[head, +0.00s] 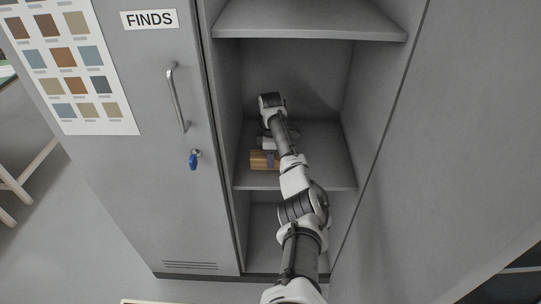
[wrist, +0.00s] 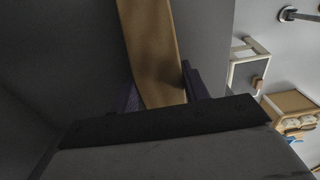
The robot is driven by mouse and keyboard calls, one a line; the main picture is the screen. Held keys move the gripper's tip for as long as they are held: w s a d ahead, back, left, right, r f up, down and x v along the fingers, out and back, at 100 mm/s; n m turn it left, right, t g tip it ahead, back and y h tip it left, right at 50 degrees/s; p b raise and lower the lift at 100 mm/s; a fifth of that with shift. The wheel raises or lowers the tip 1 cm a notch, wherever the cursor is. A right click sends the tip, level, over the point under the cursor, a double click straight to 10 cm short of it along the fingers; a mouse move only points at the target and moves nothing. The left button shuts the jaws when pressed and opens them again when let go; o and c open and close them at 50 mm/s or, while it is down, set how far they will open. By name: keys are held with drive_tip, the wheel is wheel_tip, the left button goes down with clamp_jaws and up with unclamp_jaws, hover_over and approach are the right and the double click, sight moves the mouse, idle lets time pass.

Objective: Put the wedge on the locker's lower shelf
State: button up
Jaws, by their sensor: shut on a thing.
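The wedge (head: 260,160) is a brown wooden block in the head view, inside the open locker at the left of the lower shelf (head: 325,165). It also shows in the wrist view (wrist: 150,45) as a long tan piece between two dark purple fingers. My gripper (wrist: 160,88) is shut on it. In the head view, my arm hides part of the gripper and of the wedge's right side. The wedge is just over or on the shelf; I cannot tell whether it touches.
The upper shelf (head: 310,22) is above my arm, and side walls are close on both sides. A grey door marked FINDS (head: 130,90) with a handle and blue key is at left. Right of my arm the lower shelf is clear. The wrist view shows distant furniture (wrist: 290,105).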

drive_tip(key=o, duration=1.1)
wheel_tip(320, 180, up, 12)
drive_tip(key=shift+r+b, duration=0.1)
drive_tip(key=shift+b, duration=1.1)
